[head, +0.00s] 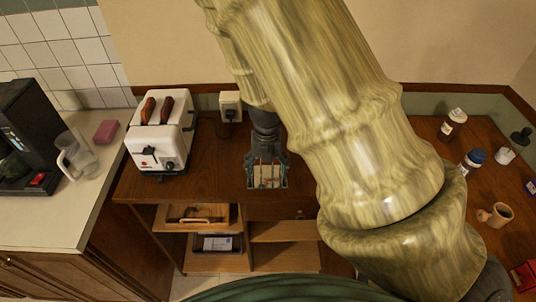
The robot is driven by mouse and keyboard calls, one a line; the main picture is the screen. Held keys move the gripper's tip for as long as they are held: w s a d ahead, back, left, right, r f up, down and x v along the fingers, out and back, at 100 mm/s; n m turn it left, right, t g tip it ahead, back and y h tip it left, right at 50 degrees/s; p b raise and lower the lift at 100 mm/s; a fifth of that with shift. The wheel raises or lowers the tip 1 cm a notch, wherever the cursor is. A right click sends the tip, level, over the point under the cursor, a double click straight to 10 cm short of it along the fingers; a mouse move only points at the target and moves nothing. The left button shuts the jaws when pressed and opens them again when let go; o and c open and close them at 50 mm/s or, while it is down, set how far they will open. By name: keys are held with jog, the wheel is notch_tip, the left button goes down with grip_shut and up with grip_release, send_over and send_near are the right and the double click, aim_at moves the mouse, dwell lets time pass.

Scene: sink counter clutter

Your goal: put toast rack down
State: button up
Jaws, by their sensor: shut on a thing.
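My gripper (266,160) points down over the brown wooden counter, right of the toaster. It is shut on the toast rack (267,178), a small pale slatted thing with a dark outline, seen between and just below the fingers. The fingers hide part of the rack. The rack is close to the front edge of the wooden top; I cannot tell whether it touches the wood or hangs a little above it.
A white toaster (158,140) stands left of my gripper, with a wall socket (230,105) behind. A glass jug (76,157) and pink sponge (106,131) are on the left counter. A mug (495,214) and several bottles stand at right. My arm hides the middle right.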

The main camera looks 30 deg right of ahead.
jog(key=w+d+p, duration=0.1)
jog(key=w, duration=0.1)
jog(key=w+d, duration=0.1)
jog(key=d, duration=0.1)
jog(key=w+d+p, duration=0.1)
jog(key=w+d, duration=0.1)
jog(key=shift+w+f+p, duration=0.25)
jog(key=shift+w+p, duration=0.05)
jog(key=shift+f+p, duration=0.6)
jog(key=shift+f, duration=1.25)
jog(key=shift+f, duration=0.15)
jog(key=o, duration=1.3)
notch_tip(320, 180, up, 12)
jog(key=shift+r+b, duration=0.2)
jog(key=shift+b, duration=0.95)
